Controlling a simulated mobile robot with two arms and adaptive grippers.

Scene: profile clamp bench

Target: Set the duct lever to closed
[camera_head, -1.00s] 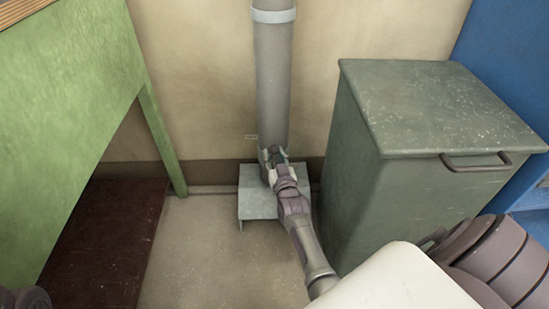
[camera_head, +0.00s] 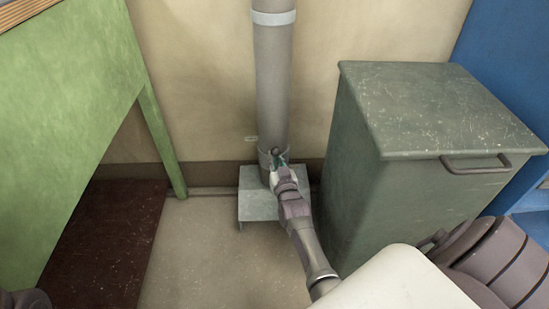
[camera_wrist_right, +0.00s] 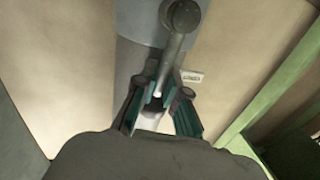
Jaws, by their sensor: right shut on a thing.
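The duct (camera_head: 272,85) is a grey vertical pipe against the wall. Its lever (camera_head: 275,152) shows as a small dark knob at the pipe's lower front. In the right wrist view the lever (camera_wrist_right: 183,18) has a round grey knob and a rod that runs down between the fingers. My right gripper (camera_head: 281,164) is at the lever, in front of the pipe's lower end. In the right wrist view my right gripper (camera_wrist_right: 166,92) is shut on the rod, below the knob.
A small grey stand (camera_head: 258,206) is under the pipe. A green-grey lidded bin (camera_head: 370,185) with a handle stands close on the right of my arm. A green table (camera_head: 60,110) is on the left. A small pale label (camera_head: 250,138) is on the wall beside the pipe.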

